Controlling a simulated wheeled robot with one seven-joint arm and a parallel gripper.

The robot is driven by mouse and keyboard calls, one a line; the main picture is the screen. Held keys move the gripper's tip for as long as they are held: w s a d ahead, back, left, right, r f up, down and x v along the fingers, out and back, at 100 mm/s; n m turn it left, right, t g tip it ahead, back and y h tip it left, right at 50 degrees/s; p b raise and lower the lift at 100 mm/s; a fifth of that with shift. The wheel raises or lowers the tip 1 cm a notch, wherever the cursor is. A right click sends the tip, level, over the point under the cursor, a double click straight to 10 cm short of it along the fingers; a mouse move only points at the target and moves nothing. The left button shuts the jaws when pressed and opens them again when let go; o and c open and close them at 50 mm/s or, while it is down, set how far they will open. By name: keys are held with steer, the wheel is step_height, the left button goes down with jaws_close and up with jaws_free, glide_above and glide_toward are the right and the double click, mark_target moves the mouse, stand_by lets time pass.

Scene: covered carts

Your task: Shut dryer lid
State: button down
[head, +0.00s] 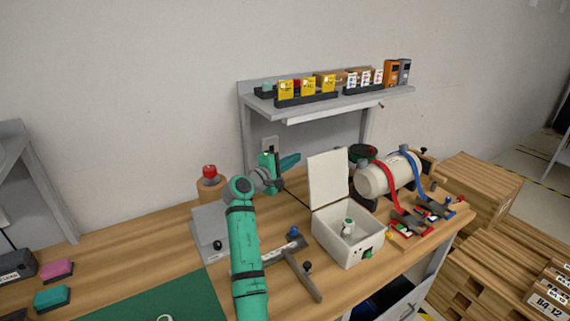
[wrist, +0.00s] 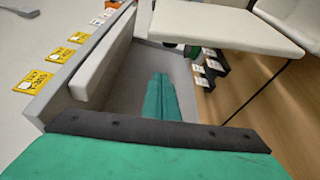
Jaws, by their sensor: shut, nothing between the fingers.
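The fingers (wrist: 163,80) are shut and empty.
A grey shelf (head: 350,103) with yellow cards and boxes rises behind. A white cylinder with straps (head: 383,178) and red and blue clamps (head: 408,223) stand right of the dryer. A T-shaped bar (head: 297,262) lies left of it. A red-topped post (head: 209,182) stands further left.

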steer(key=shift+s+d+r, duration=0.1)
steer(key=shift+s+d, duration=0.05)
steer(key=shift+d, duration=0.85)
steer(key=shift+s+d+r, duration=0.1)
steer(key=shift+s+d, duration=0.05)
steer(key=shift+d, duration=0.85)
